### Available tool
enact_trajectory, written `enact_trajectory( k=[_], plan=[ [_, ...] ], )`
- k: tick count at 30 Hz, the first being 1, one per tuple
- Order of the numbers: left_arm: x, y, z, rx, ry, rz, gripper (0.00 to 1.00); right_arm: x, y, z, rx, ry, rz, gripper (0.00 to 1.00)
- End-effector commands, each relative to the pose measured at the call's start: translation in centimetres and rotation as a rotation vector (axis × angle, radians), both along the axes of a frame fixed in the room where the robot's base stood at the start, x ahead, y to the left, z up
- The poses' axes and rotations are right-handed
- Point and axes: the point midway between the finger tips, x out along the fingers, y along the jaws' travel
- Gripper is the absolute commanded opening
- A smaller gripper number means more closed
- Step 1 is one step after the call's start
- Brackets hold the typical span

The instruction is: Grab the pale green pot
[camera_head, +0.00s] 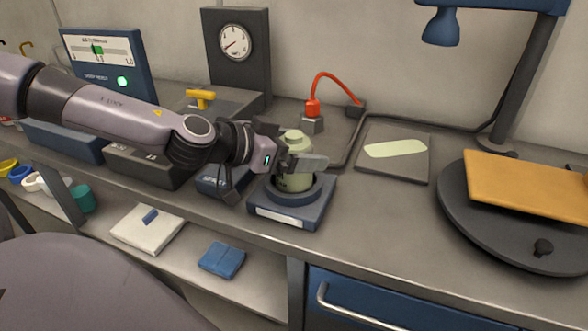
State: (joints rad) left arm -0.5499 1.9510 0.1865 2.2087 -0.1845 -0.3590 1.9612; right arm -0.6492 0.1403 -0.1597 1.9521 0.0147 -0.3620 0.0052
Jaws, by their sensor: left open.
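The pale green pot (297,183) stands upright in a dark round holder on a small blue-grey stand (289,215) at the middle of the counter. Its lid or top (294,139) shows above my gripper. My left gripper (308,164) is open at the pot's upper part, with one grey finger crossing in front of it. The other finger is mostly hidden, so I cannot tell whether the fingers touch the pot. My right gripper is not in view.
A red cable with a plug (312,107) stands behind the pot. A dark pad (392,154) with a pale green patch lies to the right. A round dark turntable (500,225) bears an orange board (525,185). A gauge box (236,50) stands behind. Counter between stand and turntable is clear.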

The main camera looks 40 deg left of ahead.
Motion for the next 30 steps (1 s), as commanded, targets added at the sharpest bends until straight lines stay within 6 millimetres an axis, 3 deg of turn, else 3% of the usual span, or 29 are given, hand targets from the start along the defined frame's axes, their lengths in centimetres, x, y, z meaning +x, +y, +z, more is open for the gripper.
enact_trajectory(
  k=[14, 21, 30],
  plan=[
    [1.02, -0.5, -0.4, -0.002, -0.001, -0.001, 1.0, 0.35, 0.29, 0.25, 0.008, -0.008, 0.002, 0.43],
    [1.04, -0.51, -0.3, -0.002, -0.004, -0.001, 0.28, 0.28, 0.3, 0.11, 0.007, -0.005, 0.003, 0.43],
    [1.03, -0.51, -0.12, -0.002, -0.004, -0.001, 0.28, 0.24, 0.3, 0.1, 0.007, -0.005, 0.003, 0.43]
  ],
)
